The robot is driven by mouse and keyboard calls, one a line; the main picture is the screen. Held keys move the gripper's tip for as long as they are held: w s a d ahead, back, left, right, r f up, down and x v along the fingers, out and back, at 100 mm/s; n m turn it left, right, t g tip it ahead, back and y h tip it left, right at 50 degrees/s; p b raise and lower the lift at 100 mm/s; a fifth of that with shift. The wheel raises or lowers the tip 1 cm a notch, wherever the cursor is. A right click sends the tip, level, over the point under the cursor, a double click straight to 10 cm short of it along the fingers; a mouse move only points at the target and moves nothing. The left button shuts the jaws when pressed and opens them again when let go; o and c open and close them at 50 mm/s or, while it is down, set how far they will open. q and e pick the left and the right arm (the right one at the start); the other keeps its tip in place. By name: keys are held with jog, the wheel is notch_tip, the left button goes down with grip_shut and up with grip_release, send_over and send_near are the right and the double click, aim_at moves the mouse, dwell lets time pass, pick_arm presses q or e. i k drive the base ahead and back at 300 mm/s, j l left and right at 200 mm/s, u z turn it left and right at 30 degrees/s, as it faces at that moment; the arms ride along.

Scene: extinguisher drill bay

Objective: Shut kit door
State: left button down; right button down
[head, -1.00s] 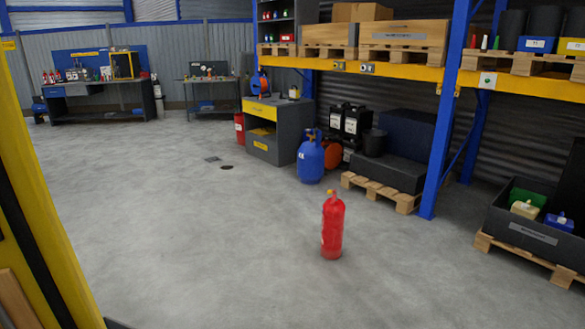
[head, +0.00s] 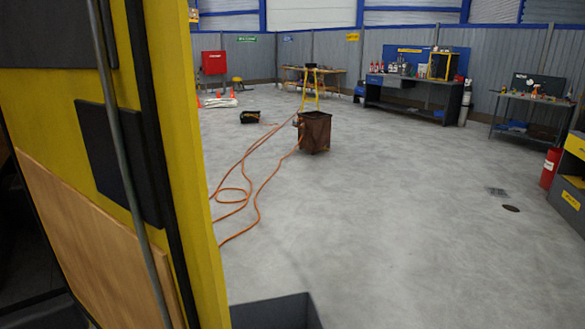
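No door that I can clearly tell to be the kit door shows. A red cabinet (head: 213,63) with a dark label stands at the far wall, left of the middle. It is small, and I cannot make out whether it has a door or how that stands. A small yellow-framed case (head: 440,66) is on the far workbench; its front is too small to read. Neither of my grippers is in view.
A large yellow structure (head: 205,180) with a wooden panel (head: 85,235) blocks the near left. Orange hose (head: 262,185) lies on the floor by a brown bin (head: 315,132). A red cylinder (head: 551,168) stands at right.

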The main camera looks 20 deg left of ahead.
aim_at(100, 123)
jog(key=i+l+u, duration=0.15)
jog(key=u, duration=0.3)
jog(key=i+l+u, duration=0.2)
jog(key=u, duration=0.3)
jog(key=i+l+u, duration=0.1)
jog(key=u, duration=0.35)
jog(key=l+u, duration=0.45)
jog(key=i+l+u, duration=0.1)
jog(key=l+u, duration=0.15)
jog(key=u, duration=0.2)
jog(key=l+u, duration=0.25)
jog(key=l, duration=0.15)
jog(key=l+u, duration=0.25)
jog(key=l, duration=0.15)
